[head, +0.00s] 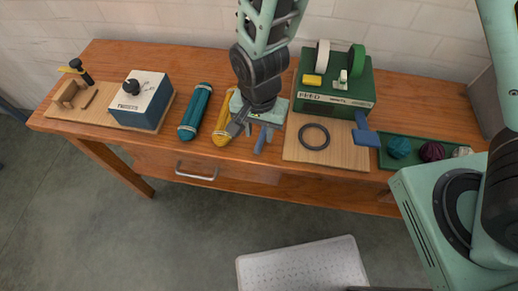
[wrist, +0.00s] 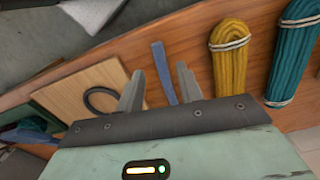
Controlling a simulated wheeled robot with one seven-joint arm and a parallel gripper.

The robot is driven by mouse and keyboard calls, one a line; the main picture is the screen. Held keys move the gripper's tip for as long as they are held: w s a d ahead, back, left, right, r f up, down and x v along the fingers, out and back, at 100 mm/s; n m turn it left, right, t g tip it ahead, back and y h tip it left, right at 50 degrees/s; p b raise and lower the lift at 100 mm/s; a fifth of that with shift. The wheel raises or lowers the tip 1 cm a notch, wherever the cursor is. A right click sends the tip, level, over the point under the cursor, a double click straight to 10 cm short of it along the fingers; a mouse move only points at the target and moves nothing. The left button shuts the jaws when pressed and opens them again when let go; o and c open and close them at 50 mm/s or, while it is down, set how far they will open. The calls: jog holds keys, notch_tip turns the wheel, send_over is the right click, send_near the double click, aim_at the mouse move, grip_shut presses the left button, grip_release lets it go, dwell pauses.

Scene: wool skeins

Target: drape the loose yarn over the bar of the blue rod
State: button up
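My gripper (wrist: 160,90) is open, its two grey fingers apart, above the table's front part; it also shows in the head view (head: 250,130). A narrow straight blue strip (wrist: 163,72) shows between the fingers in the wrist view, with gaps either side; it also shows in the head view (head: 263,139). I cannot tell whether it is rod or yarn. A dark ring (head: 314,136) lies on a light wooden board (head: 347,158), right of the gripper; I cannot tell if it is yarn. A blue upright piece with a broad foot (head: 366,138) stands at that board's right edge.
Yellow (head: 221,136) and teal (head: 195,112) skeins lie left of the gripper. A green tray (head: 416,166) with yarn balls is at right. A blue-and-white box (head: 140,100) is at left.

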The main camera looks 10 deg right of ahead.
aim_at(259, 147)
jog(key=shift+f+b, duration=0.95)
jog(key=shift+f, duration=1.35)
jog(key=c, duration=0.7)
notch_tip(259, 147, up, 12)
jog(key=p, duration=1.1)
jog(key=shift+r, duration=0.15)
